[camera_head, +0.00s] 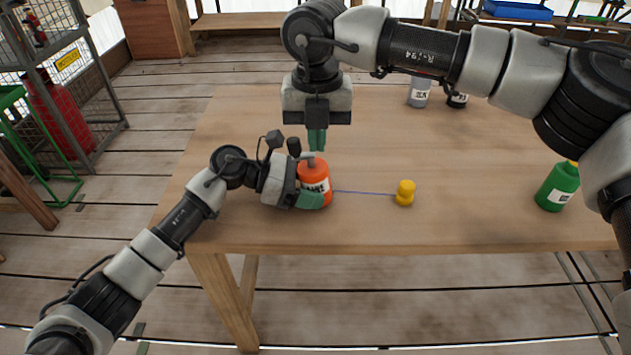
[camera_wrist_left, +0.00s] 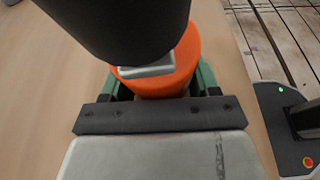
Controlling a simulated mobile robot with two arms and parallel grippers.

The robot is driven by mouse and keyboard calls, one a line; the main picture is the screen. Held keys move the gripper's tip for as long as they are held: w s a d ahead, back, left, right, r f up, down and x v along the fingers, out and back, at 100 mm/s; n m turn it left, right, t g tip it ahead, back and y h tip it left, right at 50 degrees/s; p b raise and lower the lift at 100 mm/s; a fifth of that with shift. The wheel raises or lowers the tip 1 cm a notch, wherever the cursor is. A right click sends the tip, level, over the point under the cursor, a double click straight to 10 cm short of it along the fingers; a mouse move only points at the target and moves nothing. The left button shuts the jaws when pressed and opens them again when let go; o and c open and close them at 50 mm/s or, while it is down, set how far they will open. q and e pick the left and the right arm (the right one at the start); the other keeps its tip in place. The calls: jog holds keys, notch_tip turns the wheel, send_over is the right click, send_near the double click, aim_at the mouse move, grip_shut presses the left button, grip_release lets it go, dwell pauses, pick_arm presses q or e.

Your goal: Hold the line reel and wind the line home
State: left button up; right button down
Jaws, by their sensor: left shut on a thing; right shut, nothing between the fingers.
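The line reel (camera_head: 316,184) is an orange-red cylinder with a white label, standing upright on the wooden table. My left gripper (camera_head: 314,198) is shut around it from the left, low on its side. In the left wrist view the orange reel (camera_wrist_left: 182,72) sits between the green fingers, its top partly hidden by a dark arm part. A thin blue line (camera_head: 362,193) runs from the reel to a yellow weight (camera_head: 405,193) on the table.
A green bottle (camera_head: 558,187) stands at the table's right. A grey bottle (camera_head: 420,93) and a dark bottle (camera_head: 457,99) stand at the back, beneath my right arm. The wooden table (camera_head: 460,225) is bare around the yellow weight.

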aim_at(304, 173)
jog(key=shift+f, duration=0.1)
dwell(0.5)
jog(key=shift+f, duration=1.4)
jog(key=shift+w+a, duration=0.1)
jog(key=shift+w, duration=0.05)
jog(key=shift+w+a, duration=0.2)
jog(key=shift+w, duration=0.2)
jog(key=shift+a, duration=0.1)
jog(key=shift+w+a, duration=0.15)
jog(key=shift+a, duration=0.05)
jog(key=shift+w+a, duration=0.35)
dwell(0.7)
jog(key=shift+w+a, duration=0.15)
jog(key=shift+w, duration=0.05)
jog(key=shift+s, duration=0.35)
